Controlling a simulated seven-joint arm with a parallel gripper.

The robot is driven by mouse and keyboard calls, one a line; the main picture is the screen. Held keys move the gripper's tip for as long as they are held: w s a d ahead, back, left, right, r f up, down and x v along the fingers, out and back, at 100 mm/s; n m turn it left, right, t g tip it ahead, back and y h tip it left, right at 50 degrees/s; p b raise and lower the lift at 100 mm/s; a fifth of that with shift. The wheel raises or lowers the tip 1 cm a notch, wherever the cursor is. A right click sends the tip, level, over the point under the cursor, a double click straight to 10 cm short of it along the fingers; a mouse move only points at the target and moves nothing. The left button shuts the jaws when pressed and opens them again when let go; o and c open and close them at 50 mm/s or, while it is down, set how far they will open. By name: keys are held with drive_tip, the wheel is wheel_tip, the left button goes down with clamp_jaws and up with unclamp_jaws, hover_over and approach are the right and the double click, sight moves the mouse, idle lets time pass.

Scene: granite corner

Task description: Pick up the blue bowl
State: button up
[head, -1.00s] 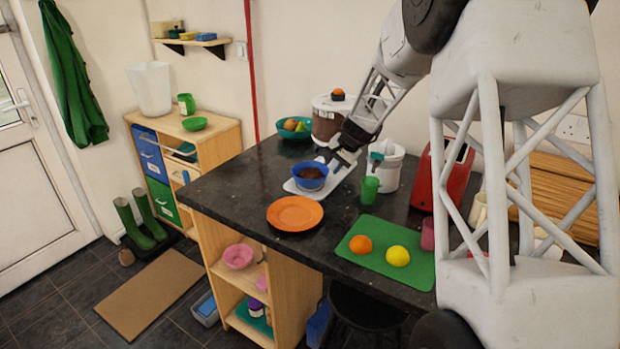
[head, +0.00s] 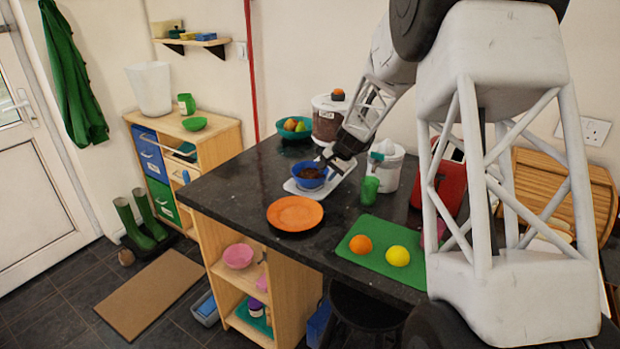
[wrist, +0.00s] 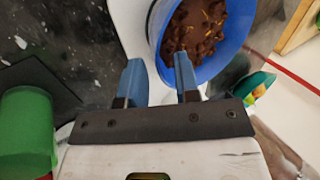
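The blue bowl (head: 311,182) sits upright on a white scale-like stand (head: 338,184) on the dark counter. It holds brown chunky contents. In the wrist view the bowl (wrist: 238,58) is at the upper right, over the white surface. My gripper (head: 336,163) is at the bowl's right side in the head view. In the wrist view my gripper (wrist: 160,60) is open, one blue finger outside the bowl's rim and the other overlapping the inside of the rim. I cannot tell whether the fingers touch the bowl.
A green cup (head: 369,190) and a white lidded container (head: 386,167) stand close on the right. An orange plate (head: 295,212) lies in front. A green mat (head: 376,262) holds an orange and a lemon. A teal fruit bowl (head: 291,134) stands behind. The counter's left side is clear.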

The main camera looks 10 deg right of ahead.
sight(310, 177)
drive_tip(key=shift+x, duration=2.05)
drive_tip(key=shift+c, duration=0.4)
clamp_jaws()
